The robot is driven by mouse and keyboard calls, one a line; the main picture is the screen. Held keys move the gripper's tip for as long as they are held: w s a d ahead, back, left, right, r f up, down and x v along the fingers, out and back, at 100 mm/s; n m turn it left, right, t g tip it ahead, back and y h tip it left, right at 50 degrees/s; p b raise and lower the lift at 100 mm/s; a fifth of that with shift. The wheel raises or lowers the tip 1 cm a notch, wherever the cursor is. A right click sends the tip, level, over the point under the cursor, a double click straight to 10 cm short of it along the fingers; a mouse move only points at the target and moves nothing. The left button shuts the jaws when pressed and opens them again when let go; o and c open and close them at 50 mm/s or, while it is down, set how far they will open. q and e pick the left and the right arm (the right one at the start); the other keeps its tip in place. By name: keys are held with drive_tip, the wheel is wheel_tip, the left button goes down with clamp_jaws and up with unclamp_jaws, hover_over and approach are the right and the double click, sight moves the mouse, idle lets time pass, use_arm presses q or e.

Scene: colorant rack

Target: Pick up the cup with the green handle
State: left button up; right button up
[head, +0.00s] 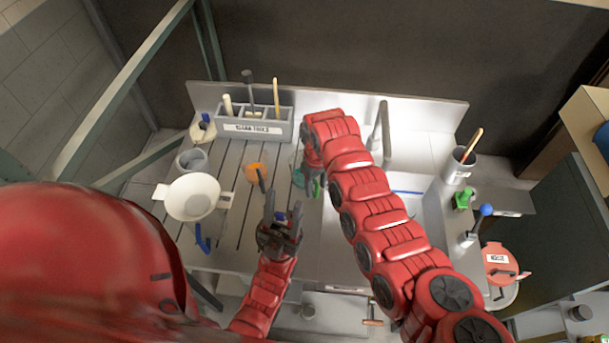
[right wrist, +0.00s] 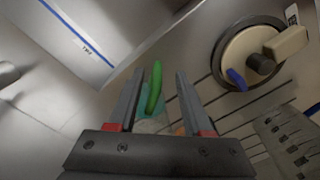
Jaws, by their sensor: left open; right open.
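The cup with the green handle shows in the right wrist view as a teal cup (right wrist: 151,106) with a bright green handle (right wrist: 154,86), between and beyond the fingers. In the head view the green cup (head: 308,183) is partly hidden by my right arm, on the slatted worktop beside the sink. My right gripper (right wrist: 160,76) is open and above it, one finger on each side of the handle; contact cannot be told. My left gripper (head: 283,212) is open over the front of the slatted worktop, left of the green cup.
An orange item (head: 254,172) lies near my left gripper. A white bowl (head: 193,197) and grey pot (head: 191,160) stand at the left. A grey tool rack (head: 253,130) is at the back. The sink tap (head: 384,130) rises right of my right arm. A utensil holder (head: 457,168) stands further right.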

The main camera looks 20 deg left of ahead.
sight(316, 197)
drive_tip(key=f, duration=0.2)
drive_tip(key=f+b, duration=0.1)
drive_tip(key=shift+w+d+f, duration=0.1)
drive_tip(key=shift+w+f, duration=0.1)
drive_tip(key=shift+f, duration=0.15)
drive_tip(key=shift+r, duration=0.1)
drive_tip(key=shift+s, duration=0.1)
drive_tip(key=shift+c, duration=0.2)
clamp_jaws()
idle(0.6)
